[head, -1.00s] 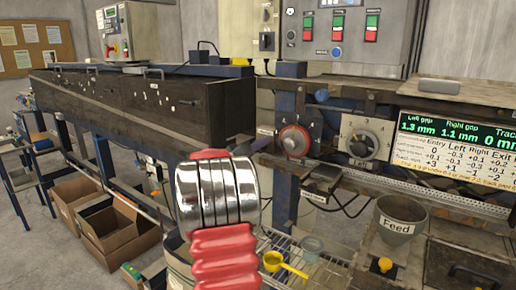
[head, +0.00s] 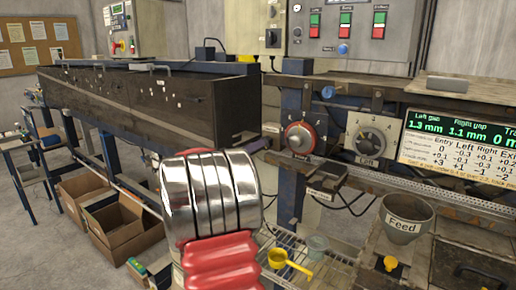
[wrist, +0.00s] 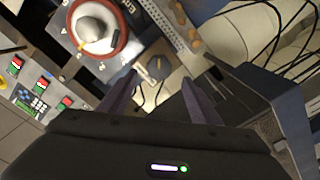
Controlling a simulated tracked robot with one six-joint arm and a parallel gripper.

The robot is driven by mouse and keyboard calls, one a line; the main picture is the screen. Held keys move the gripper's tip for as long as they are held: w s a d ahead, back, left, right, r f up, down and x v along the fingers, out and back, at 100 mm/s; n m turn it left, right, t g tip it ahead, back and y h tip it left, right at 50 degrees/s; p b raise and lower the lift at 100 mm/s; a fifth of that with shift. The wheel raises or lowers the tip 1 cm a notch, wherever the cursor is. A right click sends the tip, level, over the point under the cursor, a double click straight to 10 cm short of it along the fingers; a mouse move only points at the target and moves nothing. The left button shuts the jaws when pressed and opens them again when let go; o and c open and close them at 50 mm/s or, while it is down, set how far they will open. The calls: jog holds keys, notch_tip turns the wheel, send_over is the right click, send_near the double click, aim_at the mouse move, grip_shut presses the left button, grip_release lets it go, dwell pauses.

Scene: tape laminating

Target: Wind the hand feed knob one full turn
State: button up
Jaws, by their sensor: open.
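My gripper (wrist: 159,98) is open in the wrist view, its two fingers apart with nothing held between them. A dark round knob (wrist: 158,67) on a pale plate shows between and beyond the fingertips, apparently not touched; I cannot read a label that confirms it as the hand feed knob. A red-rimmed dial with a pale knob (wrist: 95,32) is up and left of it. In the head view this red-rimmed dial (head: 300,138) is on the machine front, with a small labelled bracket (head: 322,186) below it. My arm's chrome and red links fill the lower middle; the gripper itself is hidden there.
A grey dial (head: 370,139) and a gap display (head: 455,145) are right of the red-rimmed dial. A bucket marked Feed (head: 403,222), a yellow knob (head: 390,263) and a wire shelf with a yellow scoop (head: 280,258) are lower. Cables hang near the bracket.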

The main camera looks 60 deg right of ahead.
jog(key=a, duration=0.4)
jog(key=w+a, duration=0.1)
jog(key=shift+a, duration=0.4)
dwell(0.3)
jog(key=s+a+f+n+g+y, duration=0.1)
jog(key=s+a+f+n+y, duration=0.35)
jog(key=f, duration=0.55)
jog(key=s+a+f+n+t+y, duration=0.1)
jog(key=a+f+y, duration=0.15)
jog(key=a, duration=0.45)
jog(key=s+a+f+y, duration=0.1)
jog(key=a+f+y, duration=0.15)
jog(key=a, duration=0.45)
jog(key=s+a+r+n+t+y, duration=0.1)
jog(key=a+n+t+y, duration=0.2)
jog(key=a, duration=1.6)
jog(key=a+r+n+t+y, duration=0.2)
jog(key=a+t+y, duration=0.3)
jog(key=a, duration=1.3)
jog(key=shift+s+a+n, duration=0.35)
jog(key=shift+a+n, duration=0.05)
jog(key=shift+n, duration=0.15)
